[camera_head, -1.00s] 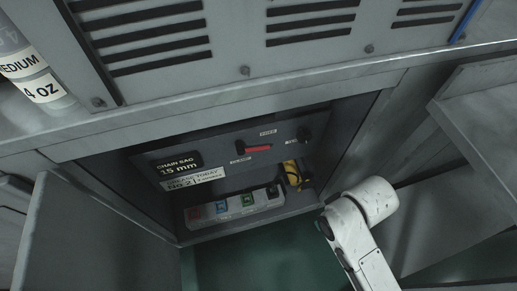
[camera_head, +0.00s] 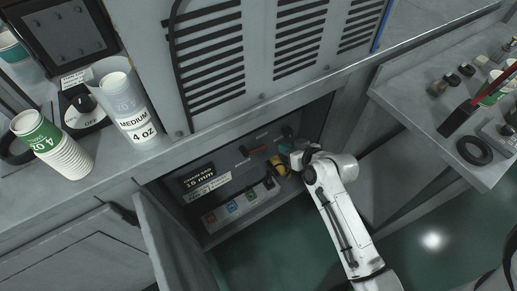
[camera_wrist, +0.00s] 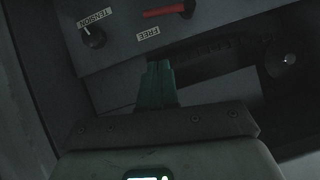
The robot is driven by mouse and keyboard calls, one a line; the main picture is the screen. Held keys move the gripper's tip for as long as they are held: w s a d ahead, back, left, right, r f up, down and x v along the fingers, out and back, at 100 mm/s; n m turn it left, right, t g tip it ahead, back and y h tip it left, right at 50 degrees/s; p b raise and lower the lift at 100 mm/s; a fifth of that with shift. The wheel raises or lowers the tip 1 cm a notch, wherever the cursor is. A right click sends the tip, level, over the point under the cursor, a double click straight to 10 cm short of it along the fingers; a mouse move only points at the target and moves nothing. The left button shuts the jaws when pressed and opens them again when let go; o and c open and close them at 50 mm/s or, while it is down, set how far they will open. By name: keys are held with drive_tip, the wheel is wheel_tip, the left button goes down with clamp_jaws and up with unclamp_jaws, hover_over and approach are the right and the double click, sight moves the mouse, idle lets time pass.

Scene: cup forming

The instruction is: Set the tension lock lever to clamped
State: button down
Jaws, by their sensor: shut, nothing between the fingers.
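The red lever (camera_head: 257,149) is on the dark panel inside the open cabinet bay. It lies roughly lengthwise along the panel, between small labels that are too small to read in the head view. In the head view my gripper (camera_head: 287,146) is right of the lever.
A yellow object (camera_head: 277,165) sits in the bay below my gripper. A pale strip with coloured buttons (camera_head: 235,205) lies along the bay's bottom. The open door (camera_head: 170,245) stands at left. Cup stacks (camera_head: 62,150) stand on the counter above. A side table (camera_head: 450,110) is at right.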

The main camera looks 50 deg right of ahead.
idle(0.3)
hover_over(257, 149)
drive_tip(key=s+d, duration=0.2)
drive_tip(key=s, duration=0.2)
wheel_tip(257, 149, down, 6)
drive_tip(key=shift+w+a+f+b, duration=0.1)
drive_tip(key=shift+w+f+b, duration=0.1)
drive_tip(key=shift+f, duration=0.35)
drive_tip(key=shift+w+a+f+b, duration=0.15)
drive_tip(key=shift+w+f+b, duration=0.05)
drive_tip(key=shift+f, duration=0.4)
drive_tip(key=shift+w+a+f+b, duration=0.1)
drive_tip(key=shift+w+f+b, duration=0.1)
drive_tip(key=shift+f, duration=0.35)
drive_tip(key=shift+f, duration=0.1)
drive_tip(key=shift+f+b, duration=0.15)
drive_tip(key=shift+b, duration=0.45)
